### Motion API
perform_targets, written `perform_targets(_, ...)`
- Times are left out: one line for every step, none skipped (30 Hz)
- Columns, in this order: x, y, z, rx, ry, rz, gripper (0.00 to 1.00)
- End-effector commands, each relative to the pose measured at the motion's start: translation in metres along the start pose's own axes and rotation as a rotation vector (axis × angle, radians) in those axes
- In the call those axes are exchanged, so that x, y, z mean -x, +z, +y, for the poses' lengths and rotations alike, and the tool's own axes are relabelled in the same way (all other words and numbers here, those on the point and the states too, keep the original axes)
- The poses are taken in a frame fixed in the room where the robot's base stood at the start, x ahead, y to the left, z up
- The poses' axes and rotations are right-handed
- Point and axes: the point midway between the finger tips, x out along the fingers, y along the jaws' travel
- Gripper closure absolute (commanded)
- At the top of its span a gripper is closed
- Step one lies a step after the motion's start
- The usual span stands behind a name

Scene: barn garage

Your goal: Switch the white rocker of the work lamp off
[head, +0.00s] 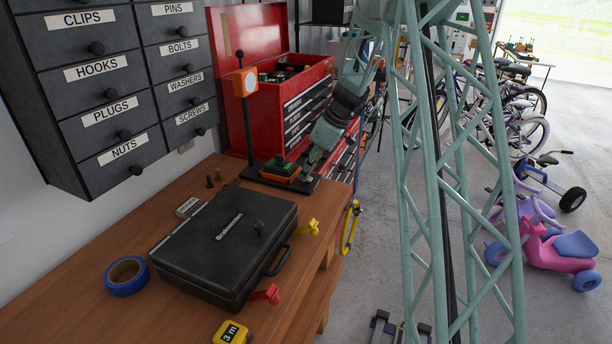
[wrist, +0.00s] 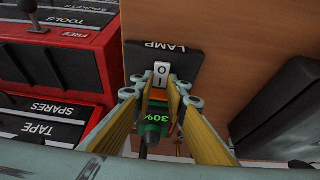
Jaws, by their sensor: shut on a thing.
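The work lamp (head: 239,84) stands at the back of the bench, with an orange and white head on a thin dark post. Its black base (wrist: 193,58), marked LAMP, shows in the wrist view. The white rocker (wrist: 161,69), marked O and I, is on this base. My gripper (wrist: 159,84) reaches down to the base, its fingertips close together on either side of the rocker's near end. In the head view my gripper (head: 306,172) hides the rocker.
A red tool chest (head: 270,45) stands close behind the lamp. A black case (head: 228,240) lies in front, with blue tape (head: 126,276) beside it. Labelled dark drawers (head: 110,85) hang at upper left. Two small upright pieces stand left of the base.

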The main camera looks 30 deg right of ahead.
Motion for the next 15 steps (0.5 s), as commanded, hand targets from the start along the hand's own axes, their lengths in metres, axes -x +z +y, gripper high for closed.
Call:
perform_targets(-0.0012,0.0018,-0.0011,0.0,-0.003,-0.001,0.97)
perform_targets(-0.001,0.0017,-0.0012,0.0,-0.003,-0.001,0.97)
perform_targets(-0.0009,0.0016,-0.0012,0.0,-0.003,-0.001,0.97)
perform_targets(-0.0008,0.0015,-0.0011,0.0,-0.003,-0.001,0.97)
perform_targets(-0.0007,0.0015,-0.0011,0.0,-0.003,-0.001,0.97)
perform_targets(-0.0007,0.0014,-0.0011,0.0,-0.003,-0.001,0.97)
perform_targets(-0.0007,0.0014,-0.0011,0.0,-0.003,-0.001,0.97)
perform_targets(-0.0007,0.0014,-0.0011,0.0,-0.002,-0.001,0.97)
perform_targets(-0.0006,0.0014,-0.0011,0.0,-0.002,-0.001,0.85)
perform_targets(-0.0006,0.0013,-0.0011,0.0,-0.002,-0.001,0.82)
perform_targets(-0.0005,0.0012,-0.001,0.0,-0.002,-0.001,0.79)
perform_targets(-0.0004,0.001,-0.0009,0.0,-0.002,-0.001,0.76)
perform_targets(-0.0004,0.0009,-0.0008,0.0,-0.002,-0.001,0.73)
perform_targets(-0.0003,0.0008,-0.0007,0.0,-0.001,-0.001,0.73)
perform_targets(-0.0002,0.0006,-0.0006,0.0,-0.001,-0.001,0.73)
